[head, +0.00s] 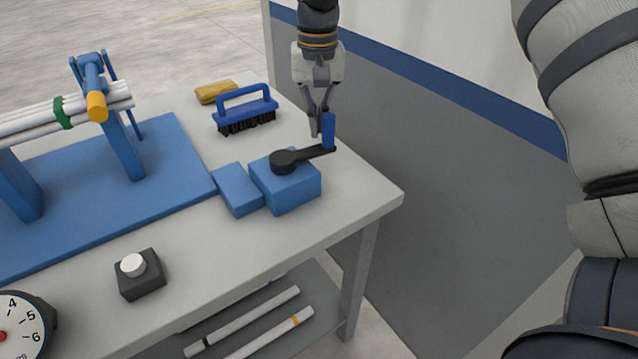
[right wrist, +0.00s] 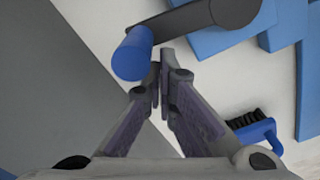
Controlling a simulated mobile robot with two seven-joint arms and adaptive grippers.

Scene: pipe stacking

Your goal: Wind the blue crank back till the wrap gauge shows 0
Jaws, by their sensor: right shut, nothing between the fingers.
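The crank has a black arm (head: 305,156) on a blue box (head: 288,188) at the table's right end. Its upright blue handle (head: 329,131) points to the right in the head view. My right gripper (head: 318,128) is shut and empty, pointing down beside the handle. In the right wrist view the blue handle (right wrist: 133,55) stands just left of the shut fingertips (right wrist: 160,75), outside them; I cannot tell whether they touch. The wrap gauge (head: 18,328) is cut off at the lower left; 4, 5 and 6 show, but its needle's reading is not visible. My left gripper is not in view.
A blue brush (head: 246,110) and a yellow sponge (head: 216,91) lie behind the crank. White pipes (head: 30,122) with a green band rest on a blue stand at left. A black box with a white button (head: 133,265) sits in front. Open space lies right of the table.

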